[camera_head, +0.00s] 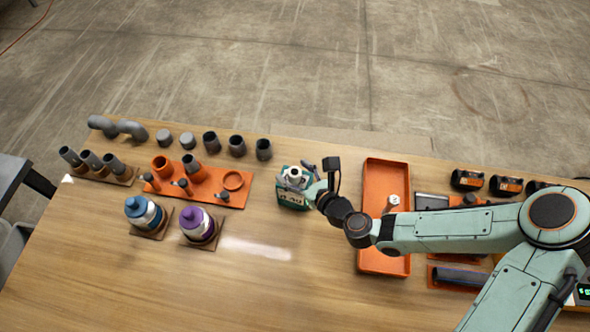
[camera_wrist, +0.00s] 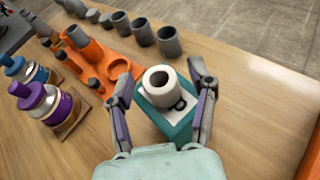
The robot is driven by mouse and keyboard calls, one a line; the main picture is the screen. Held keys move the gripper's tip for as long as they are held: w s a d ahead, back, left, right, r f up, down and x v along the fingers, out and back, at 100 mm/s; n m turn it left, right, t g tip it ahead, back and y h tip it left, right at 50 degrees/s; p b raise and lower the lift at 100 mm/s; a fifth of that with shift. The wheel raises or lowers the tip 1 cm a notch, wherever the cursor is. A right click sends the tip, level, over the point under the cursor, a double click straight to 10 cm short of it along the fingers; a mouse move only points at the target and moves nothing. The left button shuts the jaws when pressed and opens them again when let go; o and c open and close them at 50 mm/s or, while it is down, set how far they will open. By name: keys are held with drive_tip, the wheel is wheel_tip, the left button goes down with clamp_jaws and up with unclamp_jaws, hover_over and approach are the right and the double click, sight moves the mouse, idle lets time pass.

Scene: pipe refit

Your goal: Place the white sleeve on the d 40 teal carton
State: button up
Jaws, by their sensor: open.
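The white sleeve (camera_wrist: 159,85) stands upright on top of the teal carton (camera_wrist: 180,128) in the wrist view. In the head view the sleeve (camera_head: 295,174) shows as a small white ring on the carton (camera_head: 291,203), whose front carries a "d 40" style label. My gripper (camera_wrist: 164,86) is open, with one finger on each side of the sleeve and a visible gap to it. In the head view my gripper (camera_head: 297,179) is over the carton and partly hides its top.
An orange tray (camera_head: 371,263) lies right of the carton, with a small white-topped piece in it. An orange fixture (camera_head: 214,200) with pipe pieces stands to the left. Blue-capped (camera_head: 142,211) and purple-capped (camera_head: 197,224) bottles stand nearer. Grey couplings (camera_head: 237,146) line the back. The front table is clear.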

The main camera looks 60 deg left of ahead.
drive_tip(key=shift+r, duration=0.2)
drive_tip(key=v, duration=0.7)
drive_tip(key=shift+d, duration=0.25)
drive_tip(key=w+d+n+h, duration=0.2)
drive_tip(key=d+n+h, duration=0.6)
drive_tip(key=d+n, duration=0.6)
drive_tip(key=s+d+r+n+h, duration=0.2)
drive_tip(key=d+r, duration=0.3)
drive_tip(key=d, duration=0.3)
drive_tip(key=s+d+r+n+h, duration=0.2)
drive_tip(key=d+r, duration=0.4)
drive_tip(key=d, duration=0.3)
drive_tip(key=shift+s+n+h, duration=0.3)
drive_tip(key=shift+s+n, duration=0.3)
drive_tip(key=shift+s, duration=0.6)
